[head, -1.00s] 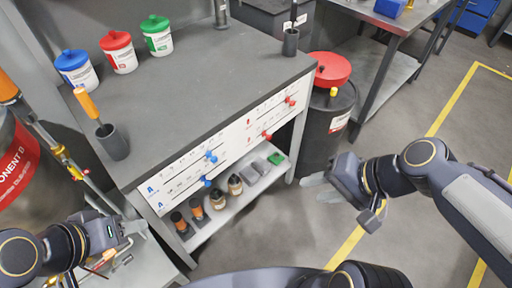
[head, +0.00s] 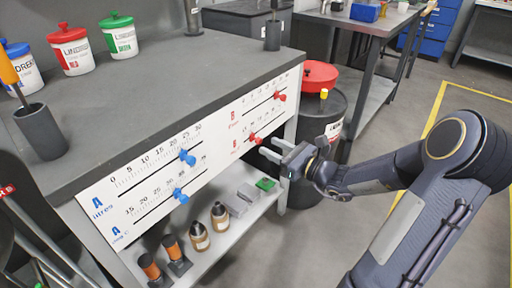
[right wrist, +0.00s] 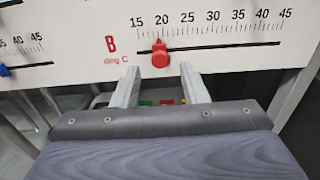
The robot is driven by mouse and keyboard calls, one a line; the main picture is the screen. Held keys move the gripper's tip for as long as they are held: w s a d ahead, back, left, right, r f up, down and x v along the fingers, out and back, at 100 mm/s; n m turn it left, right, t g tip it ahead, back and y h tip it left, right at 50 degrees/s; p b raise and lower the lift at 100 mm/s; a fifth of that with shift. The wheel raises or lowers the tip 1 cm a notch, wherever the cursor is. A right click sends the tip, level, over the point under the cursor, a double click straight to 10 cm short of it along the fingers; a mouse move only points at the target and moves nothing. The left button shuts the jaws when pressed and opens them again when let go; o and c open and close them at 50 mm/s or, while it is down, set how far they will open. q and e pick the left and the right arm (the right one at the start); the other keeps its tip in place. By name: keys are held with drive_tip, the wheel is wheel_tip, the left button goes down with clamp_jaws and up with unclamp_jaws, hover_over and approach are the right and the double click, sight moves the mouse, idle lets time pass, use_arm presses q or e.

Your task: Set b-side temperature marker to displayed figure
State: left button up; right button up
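The b-side temperature marker is a red knob (head: 255,138) on the lower B scale of the white panel (head: 225,140). In the right wrist view the red marker (right wrist: 160,54) stands on the "B deg C" scale, its pointer just under 20. My right gripper (head: 273,148) is open in front of the panel, just right of the marker in the head view. In the right wrist view its two fingers (right wrist: 159,74) are apart, below and to either side of the marker, with nothing between them. No displayed figure is readable in these frames. My left gripper is out of view.
A second red marker (head: 279,97) sits on the upper B scale. Blue markers (head: 187,157) and (head: 180,196) sit on the A scales. A shelf below holds bottles (head: 199,236) and a green block (head: 266,184). A dark drum with a red lid (head: 318,76) stands close behind my right gripper.

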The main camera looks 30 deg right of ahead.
sight(261, 142)
drive_tip(key=b+x, duration=0.1)
drive_tip(key=x, duration=0.4)
clamp_jaws()
